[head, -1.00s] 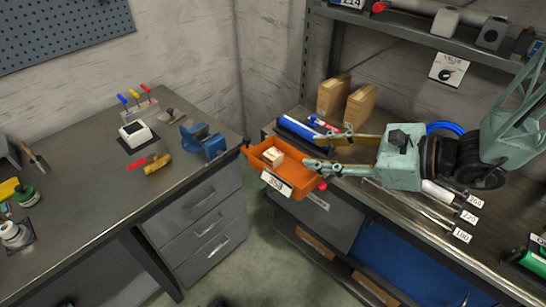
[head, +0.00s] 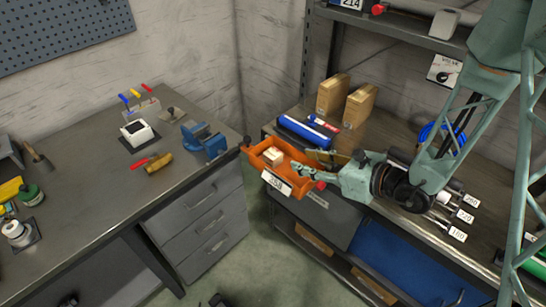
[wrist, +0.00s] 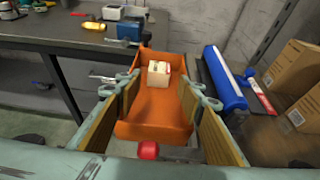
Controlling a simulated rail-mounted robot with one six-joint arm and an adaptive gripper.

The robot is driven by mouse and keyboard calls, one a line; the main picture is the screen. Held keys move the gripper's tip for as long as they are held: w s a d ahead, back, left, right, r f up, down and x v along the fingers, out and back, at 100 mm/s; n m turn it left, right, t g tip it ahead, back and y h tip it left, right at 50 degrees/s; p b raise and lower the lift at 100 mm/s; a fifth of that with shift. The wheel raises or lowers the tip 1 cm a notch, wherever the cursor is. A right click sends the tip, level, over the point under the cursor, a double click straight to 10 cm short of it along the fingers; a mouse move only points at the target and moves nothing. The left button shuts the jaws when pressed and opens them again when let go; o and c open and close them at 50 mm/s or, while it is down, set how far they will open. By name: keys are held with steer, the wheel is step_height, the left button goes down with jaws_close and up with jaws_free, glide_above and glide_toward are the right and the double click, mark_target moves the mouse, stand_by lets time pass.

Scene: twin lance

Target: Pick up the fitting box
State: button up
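A small pale box (head: 273,157), which I take to be the fitting box, sits inside an orange open-topped bin (head: 257,162) at the right bench's near left corner. In the wrist view the pale box (wrist: 158,73) lies toward the far end of the orange bin (wrist: 152,128). My gripper (head: 307,164) is open and empty, reaching over the bin from the right. In the wrist view my gripper (wrist: 160,90) has its fingers spread wide, one on each side of the box in the picture. The fingertips appear short of the box, not touching it.
A blue roll (head: 305,132) lies behind the bin. Two cardboard boxes (head: 333,94) (head: 359,106) stand at the back. A red knob (wrist: 148,149) is at the bin's near end. A blue vise (head: 205,140) is on the left bench. A gap separates the benches.

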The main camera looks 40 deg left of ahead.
steer(key=shift+a+f, duration=0.15)
stand_by(0.3)
glide_toward(273, 152)
steer(key=shift+b+x, duration=0.3)
steer(key=shift+x, duration=1.25)
steer(key=shift+f, duration=0.15)
steer(key=shift+b+x, duration=0.3)
steer(key=shift+x, duration=2.2)
steer(key=shift+s, duration=0.15)
steer(key=shift+c, duration=0.6)
steer(key=c, duration=0.5)
steer(key=shift+o, duration=0.2)
step_height(273, 152, up, 10)
steer(key=p, duration=0.1)
